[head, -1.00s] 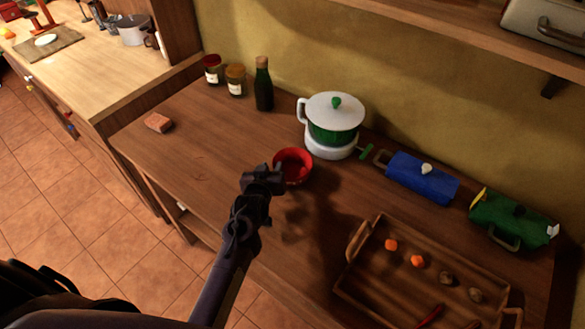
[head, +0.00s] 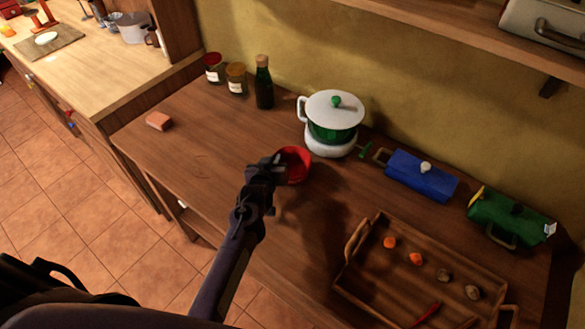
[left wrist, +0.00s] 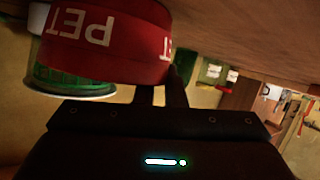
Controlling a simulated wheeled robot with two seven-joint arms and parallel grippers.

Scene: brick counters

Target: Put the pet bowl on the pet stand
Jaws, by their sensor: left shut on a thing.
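The pet bowl (head: 296,168) is red and round. It is at the middle of the dark wooden counter, in front of the white and green pot. In the left wrist view the bowl (left wrist: 105,40) appears upside down, with white "PET" lettering on its side. My left gripper (head: 276,166) is shut on the bowl's left side in the head view. I cannot tell whether the bowl touches the counter or is slightly above it. I cannot make out a pet stand in these views. My right gripper is not in view.
A white and green pot (head: 333,120) stands close behind the bowl. A brown tray (head: 362,288) with small food items is at front right.

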